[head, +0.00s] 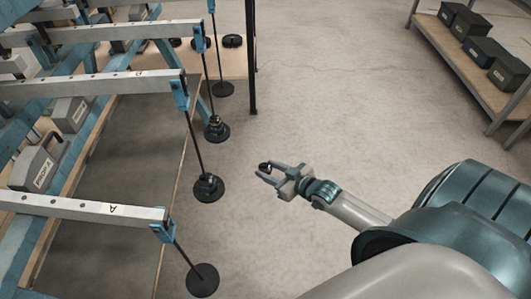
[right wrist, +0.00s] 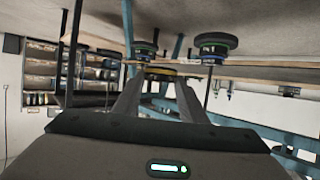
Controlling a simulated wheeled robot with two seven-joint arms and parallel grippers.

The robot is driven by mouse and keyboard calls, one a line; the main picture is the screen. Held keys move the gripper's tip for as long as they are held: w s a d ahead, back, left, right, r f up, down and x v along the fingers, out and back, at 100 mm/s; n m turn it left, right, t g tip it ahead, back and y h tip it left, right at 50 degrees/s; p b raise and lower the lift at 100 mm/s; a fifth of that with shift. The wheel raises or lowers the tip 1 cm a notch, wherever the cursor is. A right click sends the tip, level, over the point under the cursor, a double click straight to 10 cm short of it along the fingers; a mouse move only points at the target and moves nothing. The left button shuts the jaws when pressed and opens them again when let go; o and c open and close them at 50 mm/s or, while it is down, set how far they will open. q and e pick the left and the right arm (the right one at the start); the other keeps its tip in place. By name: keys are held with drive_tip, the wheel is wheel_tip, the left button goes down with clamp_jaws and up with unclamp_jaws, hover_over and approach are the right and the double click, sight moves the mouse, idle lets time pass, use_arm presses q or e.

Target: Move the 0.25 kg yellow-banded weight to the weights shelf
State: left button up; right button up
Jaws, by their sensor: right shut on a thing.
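My right gripper (head: 267,169) is out over open floor in the middle of the head view, to the right of the lever frames. It is shut on a small dark round weight (head: 264,167). In the right wrist view the weight shows a yellow band (right wrist: 160,71) between the fingertips (right wrist: 157,82). A low wooden shelf (head: 240,64) with several black discs (head: 232,41) stands at the top of the head view; I cannot tell for certain that it is the weights shelf. My left gripper is not in view.
Lever frames with pale beams (head: 90,84) fill the left side. Hangers with round bases (head: 202,280) hang from the beam ends; two carry stacked weights (head: 217,126), (head: 208,185). A rack (head: 455,55) with dark boxes (head: 465,25) stands at upper right. The floor between (head: 330,100) is clear.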

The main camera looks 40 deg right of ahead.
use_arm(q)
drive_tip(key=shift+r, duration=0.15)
use_arm(e)
drive_tip(key=shift+s+d, duration=0.4)
drive_tip(key=shift+d, duration=0.25)
drive_tip(key=shift+s+d, duration=0.4)
drive_tip(key=shift+d, duration=0.2)
